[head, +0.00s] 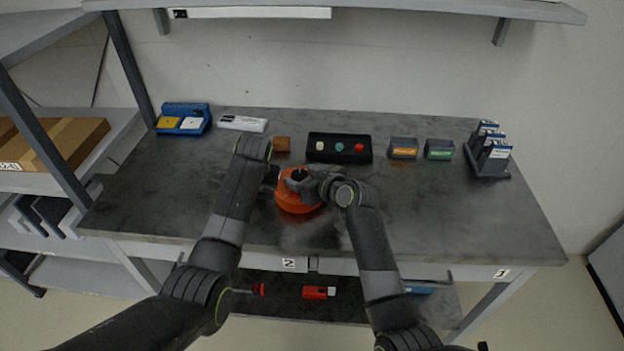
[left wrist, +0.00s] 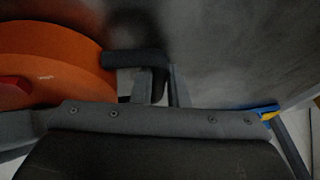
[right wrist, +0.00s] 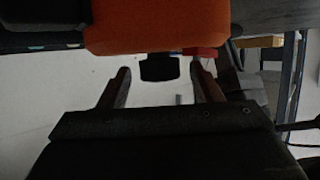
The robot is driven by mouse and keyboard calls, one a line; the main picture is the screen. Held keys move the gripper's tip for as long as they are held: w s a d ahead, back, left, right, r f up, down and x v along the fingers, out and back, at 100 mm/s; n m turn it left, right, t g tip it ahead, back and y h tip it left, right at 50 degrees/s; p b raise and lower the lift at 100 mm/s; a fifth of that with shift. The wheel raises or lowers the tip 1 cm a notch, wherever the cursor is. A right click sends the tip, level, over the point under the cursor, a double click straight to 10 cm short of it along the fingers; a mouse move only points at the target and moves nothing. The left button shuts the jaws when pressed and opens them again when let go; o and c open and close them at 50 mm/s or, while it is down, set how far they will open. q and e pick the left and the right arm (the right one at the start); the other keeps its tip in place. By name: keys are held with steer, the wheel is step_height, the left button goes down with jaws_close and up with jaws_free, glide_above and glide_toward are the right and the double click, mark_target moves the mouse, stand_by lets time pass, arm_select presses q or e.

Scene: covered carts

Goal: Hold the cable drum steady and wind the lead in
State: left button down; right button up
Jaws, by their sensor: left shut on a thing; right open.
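The orange cable drum (head: 296,201) lies on the dark bench top, close to the middle of its front half. It also shows at the left of the left wrist view (left wrist: 50,65). My left gripper (head: 272,178) is at the drum's left side, shut on a dark bar-like handle (left wrist: 132,60) beside the drum. My right gripper (head: 312,184) is over the drum's right side, open. In the right wrist view a black knob (right wrist: 160,68) shows between its two parted fingers, below the orange drum (right wrist: 155,25); contact cannot be told. The lead cannot be made out.
Behind the drum stand a brown block (head: 281,144), a black button box (head: 339,158) and two small labelled boxes (head: 403,148). A blue tray (head: 168,108) is at back left, a dark rack (head: 487,171) at back right. The bench's right front is clear. A shelf (head: 400,8) hangs above.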

steer(key=v, duration=1.1)
steer(key=shift+s+d, duration=0.25)
steer(key=shift+s, duration=0.1)
arm_select(q)
steer(key=c, duration=1.3)
jaws_free()
steer(key=shift+c, duration=0.2)
